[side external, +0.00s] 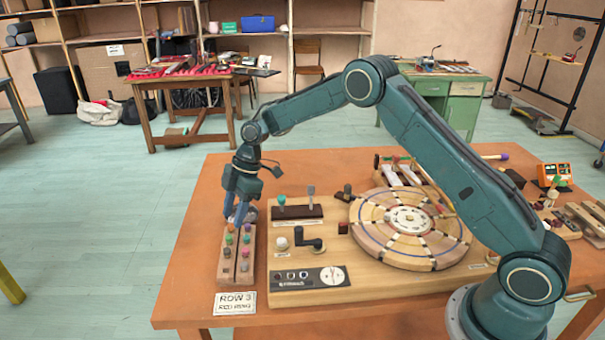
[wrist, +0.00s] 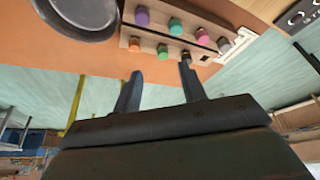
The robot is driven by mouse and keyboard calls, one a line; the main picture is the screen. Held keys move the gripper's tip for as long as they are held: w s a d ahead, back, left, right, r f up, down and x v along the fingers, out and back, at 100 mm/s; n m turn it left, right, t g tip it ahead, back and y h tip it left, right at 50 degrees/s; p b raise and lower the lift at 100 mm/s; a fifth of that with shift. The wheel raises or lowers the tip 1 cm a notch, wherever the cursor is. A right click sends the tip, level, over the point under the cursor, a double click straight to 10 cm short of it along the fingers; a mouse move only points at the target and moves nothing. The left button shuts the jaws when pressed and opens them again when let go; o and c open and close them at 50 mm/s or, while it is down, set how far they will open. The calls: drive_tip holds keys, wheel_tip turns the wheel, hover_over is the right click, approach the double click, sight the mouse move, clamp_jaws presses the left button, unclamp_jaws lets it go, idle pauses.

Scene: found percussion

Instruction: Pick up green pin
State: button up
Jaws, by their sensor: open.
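A green pin (wrist: 162,51) stands upright in the near row of a wooden pin rack (wrist: 212,68) in the wrist view, between an orange pin (wrist: 135,46) and a dark grey pin (wrist: 186,57). A teal-green pin (wrist: 175,27) stands in the far row with purple, pink and grey pins. My gripper (wrist: 158,75) is open and empty, its fingertips apart, with the green pin showing between and beyond them. In the side view my gripper (side external: 237,217) hangs over the far end of the rack (side external: 225,270). The small pins are hard to tell apart there.
A wooden board (side external: 335,290) with a black crank, a panel and a segmented round disc (side external: 410,250) lies right of the rack. A dark round dish (wrist: 80,12) shows beside the rack in the wrist view. A sign (side external: 235,303) lies before the rack. Orange tabletop is clear to its left.

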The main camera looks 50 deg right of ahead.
sight(229, 237)
drive_tip(key=shift+a+f, duration=0.1)
drive_tip(key=shift+f, duration=0.15)
drive_tip(key=shift+x, duration=2.6)
drive_tip(key=shift+s, duration=0.25)
clamp_jaws()
